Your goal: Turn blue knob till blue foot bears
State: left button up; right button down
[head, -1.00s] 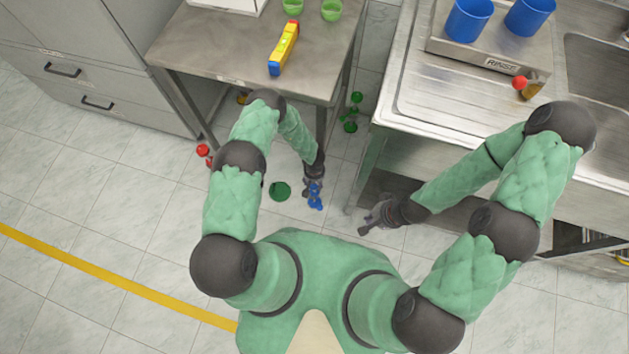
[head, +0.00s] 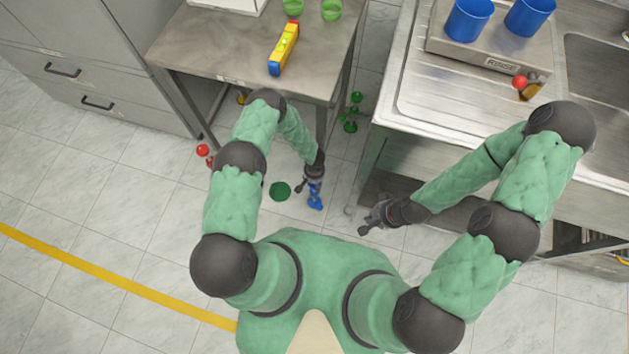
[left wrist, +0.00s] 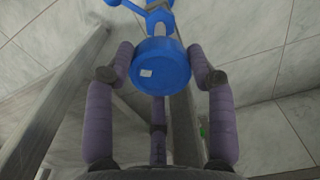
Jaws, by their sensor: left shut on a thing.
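The blue knob (left wrist: 160,72) is a round cap with a small white mark on its face, between my left gripper's fingers in the left wrist view. The blue foot (left wrist: 160,12) continues past it along a pale stem, partly cut off by the top edge. In the head view my left gripper (head: 312,188) hangs by the table's front right leg, shut on the knob, with blue parts (head: 315,203) showing below. Whether the foot touches the floor cannot be told. My right gripper (head: 368,222) is empty and seems open, beside the sink bench.
A steel table (head: 190,45) carries a yellow, blue and red level (head: 284,50) and green cups (head: 331,9). Red (head: 203,151) and green (head: 351,115) feet stand at other legs. A green disc (head: 280,191) lies on the floor. The sink bench (head: 400,95) is at right.

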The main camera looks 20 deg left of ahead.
pick_arm(q)
jog(key=shift+w+r, duration=0.1)
jog(key=shift+w, duration=0.05)
jog(key=o, duration=1.2)
jog(key=shift+c, duration=0.2)
notch_tip(320, 180, up, 12)
